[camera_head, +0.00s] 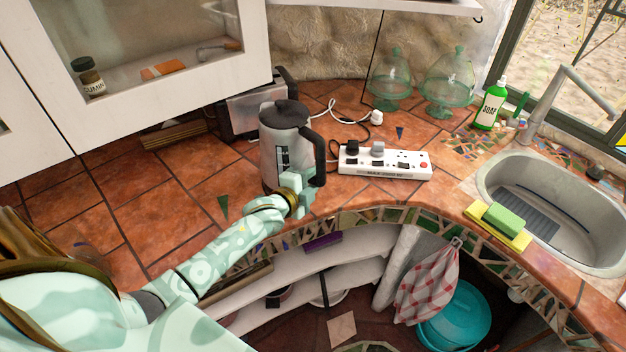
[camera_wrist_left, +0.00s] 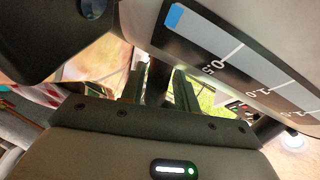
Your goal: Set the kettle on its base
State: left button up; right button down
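The kettle (camera_head: 272,150) is grey with a black lid, a black handle and a dark level window. It looks upright near the counter's front edge. In the left wrist view its pale body (camera_wrist_left: 145,20) and level marks fill the upper right. My left gripper (camera_head: 303,182) is at the low part of the handle, on the kettle's near right side. In the wrist view its two fingers (camera_wrist_left: 159,82) stand a little apart, with the dark handle between them. I cannot make out the base apart from the kettle, or whether the kettle is lifted. My right gripper is out of view.
A white power strip (camera_head: 384,172) with plugs lies right of the kettle. A toaster (camera_head: 248,112) stands behind it. Two green glass jars (camera_head: 390,82), a soap bottle (camera_head: 489,106) and a sink (camera_head: 500,172) are farther right. The tiles on the left are mostly clear.

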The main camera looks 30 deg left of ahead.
pick_arm(q)
jog(key=shift+s+f, duration=0.15)
jog(key=shift+f, duration=0.15)
jog(key=shift+s+r+p, duration=0.35)
jog(key=shift+s+p, duration=0.2)
jog(key=shift+p, duration=0.1)
jog(key=shift+p+v, duration=0.65)
jog(key=shift+v, duration=0.25)
jog(key=p+v, duration=0.4)
jog(key=v, duration=0.3)
jog(key=shift+s+p, duration=0.4)
jog(key=shift+s, duration=0.05)
